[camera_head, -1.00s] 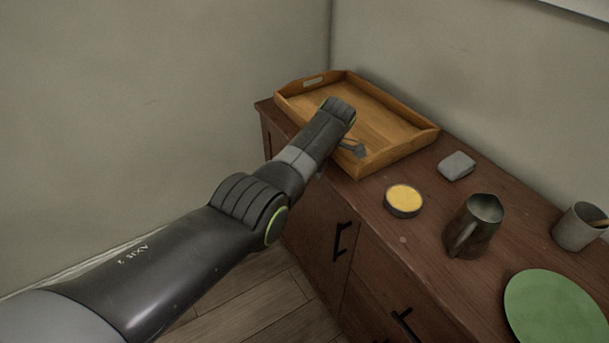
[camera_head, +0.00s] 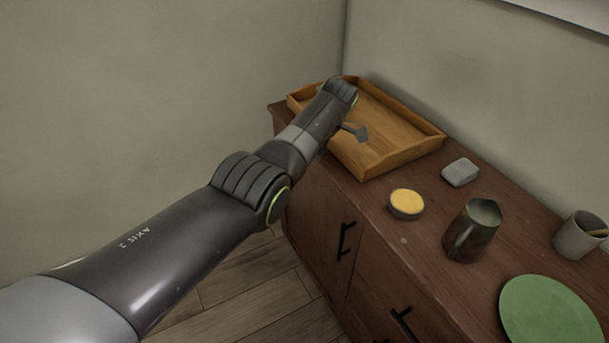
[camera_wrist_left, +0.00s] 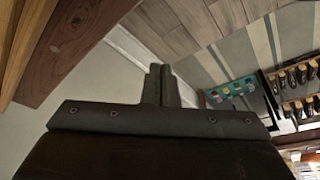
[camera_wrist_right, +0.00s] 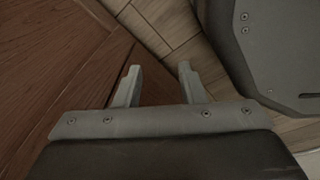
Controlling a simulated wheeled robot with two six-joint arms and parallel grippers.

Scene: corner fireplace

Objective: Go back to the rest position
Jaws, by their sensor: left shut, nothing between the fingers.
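My left arm reaches in from the left in the head view. Its gripper (camera_head: 358,132) is at the near left side of the wooden tray (camera_head: 405,122), seen in front of the tray's inside; I cannot tell its exact height. The left wrist view shows its two fingers (camera_wrist_left: 160,86) pressed together with nothing between them. My right gripper (camera_wrist_right: 158,76) shows only in the right wrist view. Its fingers are apart and empty, near reddish-brown wood and the plank floor.
On the dark wooden cabinet (camera_head: 425,235) stand a yellow-topped round tin (camera_head: 406,204), a grey block (camera_head: 460,172), a metal pitcher (camera_head: 472,232), a grey cup (camera_head: 580,236) and a green plate (camera_head: 550,315). Walls close off the corner behind. Floor (camera_head: 255,300) is open left of the cabinet.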

